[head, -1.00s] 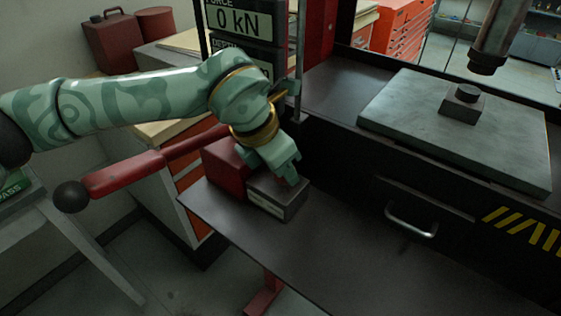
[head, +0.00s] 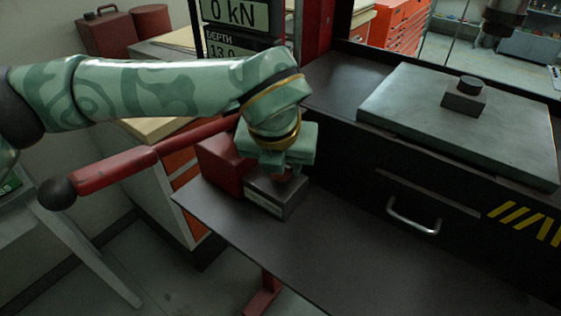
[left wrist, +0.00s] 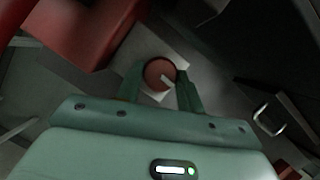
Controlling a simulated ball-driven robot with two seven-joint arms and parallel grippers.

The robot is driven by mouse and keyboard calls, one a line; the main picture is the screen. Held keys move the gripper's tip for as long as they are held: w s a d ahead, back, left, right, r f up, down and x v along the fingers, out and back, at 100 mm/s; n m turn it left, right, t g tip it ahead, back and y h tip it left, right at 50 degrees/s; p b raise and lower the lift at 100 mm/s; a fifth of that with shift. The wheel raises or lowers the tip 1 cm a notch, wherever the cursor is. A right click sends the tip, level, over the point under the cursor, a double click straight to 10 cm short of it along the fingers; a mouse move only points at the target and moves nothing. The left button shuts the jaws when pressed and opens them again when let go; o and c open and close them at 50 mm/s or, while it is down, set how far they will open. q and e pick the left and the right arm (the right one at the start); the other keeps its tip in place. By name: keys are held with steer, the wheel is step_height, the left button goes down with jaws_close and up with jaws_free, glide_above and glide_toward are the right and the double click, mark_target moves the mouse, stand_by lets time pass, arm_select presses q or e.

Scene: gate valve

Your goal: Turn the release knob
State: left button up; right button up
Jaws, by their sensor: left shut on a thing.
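My left gripper (head: 284,170) reaches down over the block from above. In the left wrist view the left gripper (left wrist: 160,84) has its two green fingers on either side of the knob, shut on it. In the head view the gripper hides most of the knob. My right gripper is not in view.
A red box (head: 220,163) stands beside the block. A long red lever with a black ball end (head: 57,193) sticks out to the left. A grey press plate (head: 405,105) lies at the right, above a drawer handle (head: 412,219). The dark shelf's front is clear.

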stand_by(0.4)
arm_select(q)
steer(key=o, duration=1)
steer(key=shift+r, duration=0.1)
steer(key=p+v, duration=0.2)
steer(key=v, duration=1.4)
steer(key=shift+d+r, duration=0.1)
